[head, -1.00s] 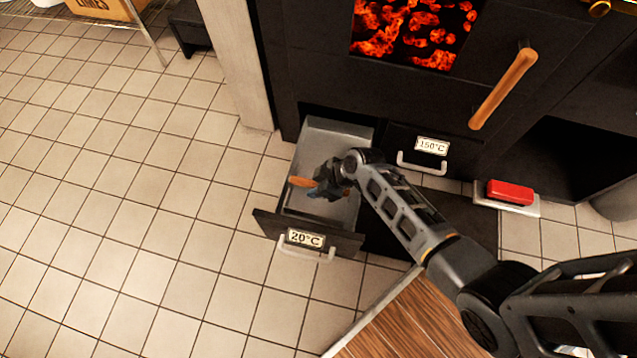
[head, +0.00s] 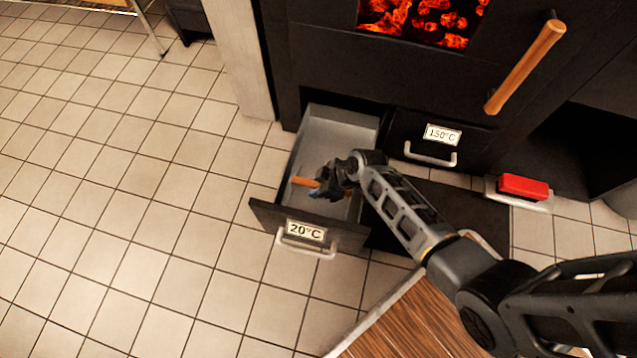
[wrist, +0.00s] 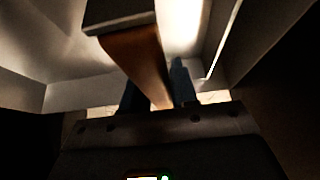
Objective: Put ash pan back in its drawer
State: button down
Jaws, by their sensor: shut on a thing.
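My gripper (head: 332,181) is down inside the open drawer (head: 308,230) labelled 20°C, shut on a wooden handle (head: 304,182). The orange-brown handle sticks out to the left of the fingers in the head view. In the wrist view, the handle (wrist: 138,58) runs between my two fingers (wrist: 160,92) and has a dark grey flat piece at its upper end. No pan shape shows clearly on the handle; the gripper hides part of it, so I cannot tell whether it is the ash pan's. The drawer's inside is light grey metal.
The drawer labelled 150°C (head: 430,140) is shut, right of the open one. Glowing coals (head: 425,20) show above, with a long wooden door handle (head: 525,65). A red block (head: 523,187) lies at the right. A wooden surface (head: 425,315) is in front. The tiled floor is clear at left.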

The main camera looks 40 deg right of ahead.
jog(key=shift+f+b, duration=0.55)
jog(key=shift+f, duration=0.1)
dwell(0.4)
jog(key=c, duration=0.8)
grip_release()
